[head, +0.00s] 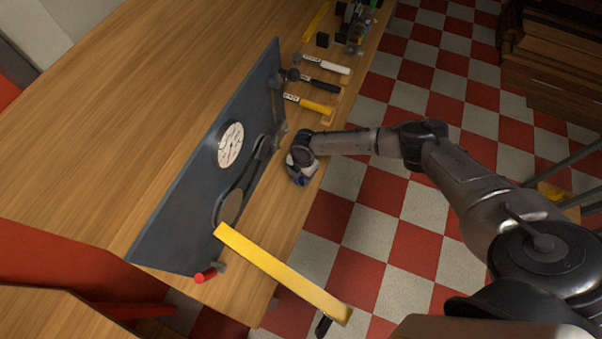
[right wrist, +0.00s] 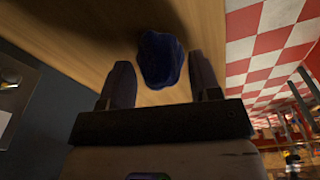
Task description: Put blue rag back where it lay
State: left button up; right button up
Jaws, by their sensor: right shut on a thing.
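The blue rag (right wrist: 160,58) is a dark blue bundle between the two fingers of my right gripper (right wrist: 162,85) in the right wrist view. My right gripper is shut on it, over the wooden bench. In the head view my right gripper (head: 298,172) is low over the bench strip in front of the dark panel, and only a small bit of blue (head: 301,181) shows under it. I cannot tell whether the rag touches the bench. My left gripper is not in view.
The dark upright panel (head: 180,215) with a white dial (head: 230,145) stands left of my gripper. Hammers, one with a white handle (head: 328,65), lie farther back. A yellow bar (head: 280,272) juts past the bench edge in front. Bare wood (head: 290,208) surrounds the gripper.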

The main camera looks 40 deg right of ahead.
jog(key=o, duration=0.9)
notch_tip(320, 180, up, 12)
jog(key=d, duration=0.1)
jog(key=s+a+f+m+t+y, duration=0.1)
jog(key=s+a+m, duration=0.1)
jog(key=s+a, duration=0.65)
jog(key=s+a+f+m+t+y, duration=0.1)
jog(key=s+a+m+y, duration=0.3)
jog(key=a, duration=0.7)
jog(key=s+d+r+m+h, duration=0.1)
jog(key=s+d+m+h, duration=0.1)
jog(key=s+d+m, duration=0.1)
jog(key=s+d+r+m+t+h, duration=0.1)
jog(key=s+d+m+h, duration=0.1)
jog(key=s+m, duration=0.3)
jog(key=s+d+r+m+t+h, duration=0.1)
jog(key=s+d+r+m+h, duration=0.1)
jog(key=s+d+m, duration=0.2)
jog(key=shift+s+d, duration=0.2)
jog(key=shift+s, duration=0.5)
jog(key=shift+s+d, duration=0.15)
jog(key=shift+s, duration=0.55)
